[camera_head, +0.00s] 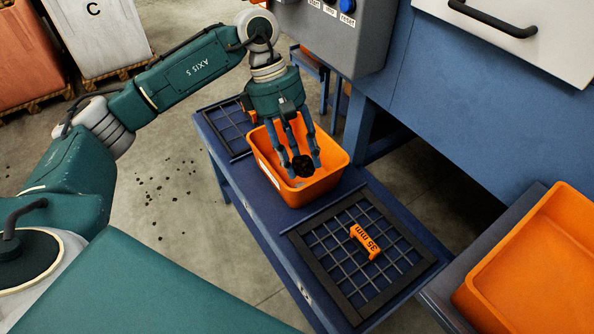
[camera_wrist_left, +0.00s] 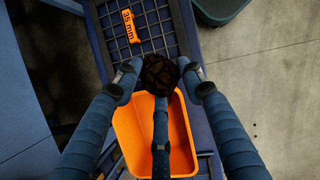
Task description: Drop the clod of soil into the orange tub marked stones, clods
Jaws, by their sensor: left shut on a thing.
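The clod of soil (camera_head: 303,166) is a dark brown, rough lump. My left gripper (camera_head: 304,160) is shut on it, with its fingers pointing down over the orange tub (camera_head: 330,183). In the left wrist view the clod (camera_wrist_left: 160,75) sits between the three blue fingers of my left gripper (camera_wrist_left: 161,84), and the tub (camera_wrist_left: 128,128) is below it. In the head view the clod appears within the tub's outline; its exact height above the tub floor is hard to tell. A pale label shows on the tub's side, too small to read. My right gripper is not in view.
The tub stands on a blue bench (camera_head: 255,205) between a dark grid (camera_head: 226,128) and a grid with an orange "35 mm" tag (camera_head: 366,243). A larger orange container (camera_head: 545,265) is at the right. A grey control box (camera_head: 335,30) and blue machine rise behind.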

